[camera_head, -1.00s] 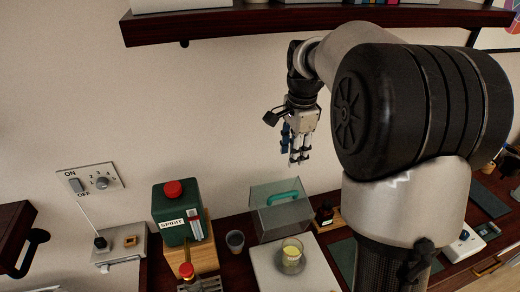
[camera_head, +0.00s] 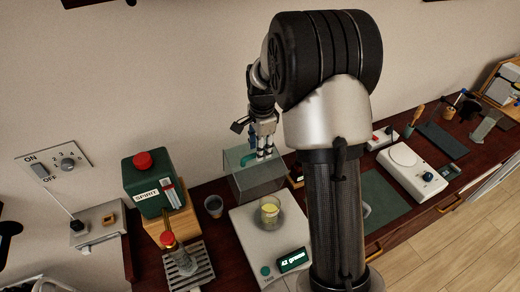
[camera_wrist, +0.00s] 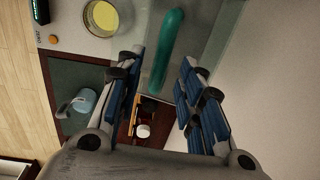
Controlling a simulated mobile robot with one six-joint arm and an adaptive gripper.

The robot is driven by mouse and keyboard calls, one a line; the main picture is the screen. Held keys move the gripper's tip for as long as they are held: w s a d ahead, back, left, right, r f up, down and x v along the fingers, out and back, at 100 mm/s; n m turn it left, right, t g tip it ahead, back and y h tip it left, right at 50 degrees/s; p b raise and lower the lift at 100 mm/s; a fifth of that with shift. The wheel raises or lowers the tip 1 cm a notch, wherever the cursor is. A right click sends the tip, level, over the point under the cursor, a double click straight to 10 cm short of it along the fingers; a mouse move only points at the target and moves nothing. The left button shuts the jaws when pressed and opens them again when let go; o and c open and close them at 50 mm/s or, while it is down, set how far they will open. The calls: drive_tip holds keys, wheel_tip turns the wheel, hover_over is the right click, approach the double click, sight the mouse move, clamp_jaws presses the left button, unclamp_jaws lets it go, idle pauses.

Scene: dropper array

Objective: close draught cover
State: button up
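The draught cover (camera_head: 258,182) is a clear, greyish box at the back of the white balance (camera_head: 244,236). Its teal handle (camera_head: 248,160) is on top and also shows in the wrist view (camera_wrist: 168,50). A glass with yellow contents (camera_head: 270,212) stands on the balance in front of the cover, not under it. My gripper (camera_head: 264,155) points down at the cover's top, close to the handle. In the wrist view its blue-padded fingers (camera_wrist: 160,85) are spread, with the handle showing in line with the gap. I cannot tell whether they touch it.
A green spirit container (camera_head: 148,186) on a wooden block and a small grey cup (camera_head: 213,206) stand left of the balance. A metal rack (camera_head: 186,268) is in front. A green mat (camera_head: 385,198) and a white device (camera_head: 412,172) lie right of my arm. A wall runs behind.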

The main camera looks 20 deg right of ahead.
drive_tip(key=shift+f, duration=0.7)
drive_tip(key=shift+c, duration=0.5)
clamp_jaws()
